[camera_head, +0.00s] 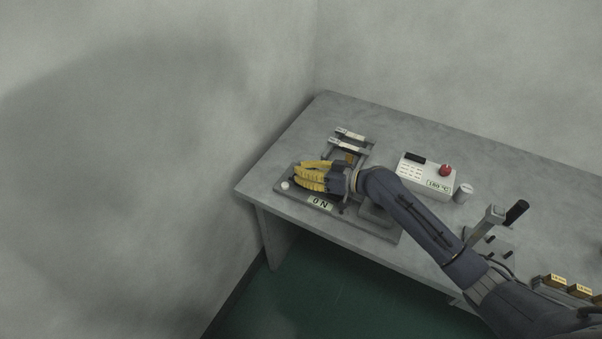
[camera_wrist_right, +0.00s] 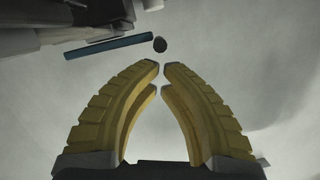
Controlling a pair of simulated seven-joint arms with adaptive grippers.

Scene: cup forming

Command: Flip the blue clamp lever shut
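The blue clamp lever (camera_wrist_right: 108,46) shows in the right wrist view as a thin blue bar at the upper left, with a small dark round knob (camera_wrist_right: 160,44) by its right end. My right gripper (camera_wrist_right: 161,67) has yellow ribbed fingers whose tips nearly meet, with nothing between them. The knob appears just beyond the fingertips; I cannot tell whether they touch. In the head view my right gripper (camera_head: 299,174) is over the left part of the grey fixture plate (camera_head: 356,226). I cannot make out the lever there. My left gripper is not in view.
A white control box (camera_head: 428,177) with a red button (camera_head: 445,170) stands behind my right arm, with a small grey cylinder (camera_head: 464,192) beside it. A press with a black handle (camera_head: 517,212) is at the right. The table's back right is clear. A wall borders the left.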

